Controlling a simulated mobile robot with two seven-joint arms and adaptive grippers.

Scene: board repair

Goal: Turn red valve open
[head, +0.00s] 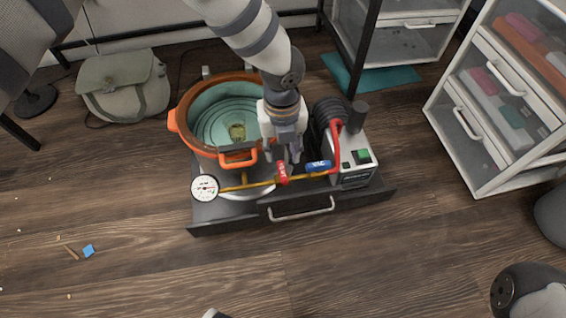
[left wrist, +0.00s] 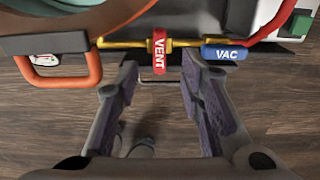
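The red valve handle (head: 283,172), marked VENT in the left wrist view (left wrist: 160,55), sits on a thin brass pipe (head: 250,185). The handle lies across the pipe. My left gripper (head: 290,154) is just above and behind it in the head view. In the left wrist view the two fingers (left wrist: 158,82) are spread wide, with the red handle between and just beyond their tips; no contact shows. A blue handle (head: 319,165) marked VAC (left wrist: 225,54) lies along the pipe to the right of the red one.
An orange-rimmed pot (head: 175,121) and a pump unit (head: 352,160) flank the gripper on a dark drawer base (head: 235,227). A round gauge (head: 205,187) is at the pipe's left end. White drawer cabinets (head: 478,150) stand right. The floor in front is mostly clear.

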